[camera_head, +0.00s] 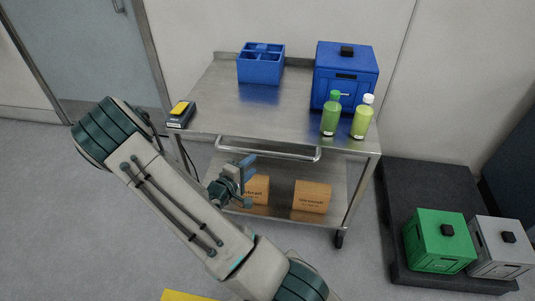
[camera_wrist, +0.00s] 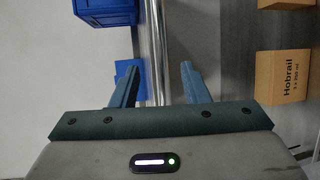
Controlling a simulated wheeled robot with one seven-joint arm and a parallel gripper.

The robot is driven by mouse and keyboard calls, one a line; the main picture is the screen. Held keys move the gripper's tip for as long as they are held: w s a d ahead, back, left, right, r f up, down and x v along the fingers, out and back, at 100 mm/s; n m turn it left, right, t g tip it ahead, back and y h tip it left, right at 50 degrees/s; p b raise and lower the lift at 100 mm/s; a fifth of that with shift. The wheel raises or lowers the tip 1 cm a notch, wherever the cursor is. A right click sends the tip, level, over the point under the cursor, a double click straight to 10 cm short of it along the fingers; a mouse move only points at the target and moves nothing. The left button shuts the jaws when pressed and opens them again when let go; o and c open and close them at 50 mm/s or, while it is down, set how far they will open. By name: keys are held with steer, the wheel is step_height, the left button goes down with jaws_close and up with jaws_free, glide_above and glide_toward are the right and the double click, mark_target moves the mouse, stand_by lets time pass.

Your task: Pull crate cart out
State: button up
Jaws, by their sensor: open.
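The cart (camera_head: 222,100) is a steel two-shelf trolley standing against the wall. A tubular handle (camera_head: 270,149) runs along its front edge below the top. My gripper (camera_head: 250,180) is open and empty, in front of the cart just below the left part of the handle. In the wrist view, a shiny metal bar or edge (camera_wrist: 156,50) runs between the two open fingers (camera_wrist: 158,82). I cannot tell how deep it sits or whether it is the handle or the top's rim. A blue open divided crate (camera_head: 261,66) and a blue lidded crate (camera_head: 345,78) stand on top.
Two green bottles (camera_head: 331,115) (camera_head: 362,118) stand at the top's front right corner, and a yellow-black device (camera_head: 181,114) at its front left. Cartons (camera_head: 312,196) lie on the lower shelf. Right of the cart, a dark platform (camera_head: 410,180) bears green and grey crates.

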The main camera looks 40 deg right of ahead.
mark_target(263, 155)
steer(key=x, duration=1.1)
steer(key=shift+w+f, duration=0.1)
jaws_close()
steer(key=shift+a, duration=0.1)
